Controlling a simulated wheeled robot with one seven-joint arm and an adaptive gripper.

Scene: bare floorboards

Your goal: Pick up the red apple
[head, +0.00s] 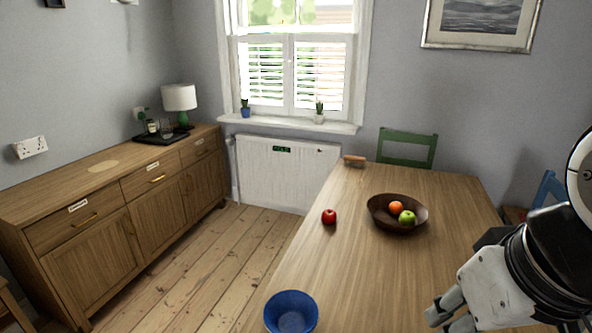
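The red apple (329,216) sits on the wooden dining table (345,265), near its left edge and left of a brown bowl. It stands alone, with bare tabletop around it. My gripper (446,322) is at the lower right, over the near part of the table, well to the right of and nearer than the apple. Its two grey fingers are apart with nothing seen between them. The finger tips lie close to the bottom of the view.
The brown bowl (376,217) holds an orange (396,208) and a green apple (407,217). A blue bowl (291,312) stands at the near left table edge. A small brown object (354,161) lies at the far edge. A green chair (407,148) stands behind; a sideboard (110,190) is at left.

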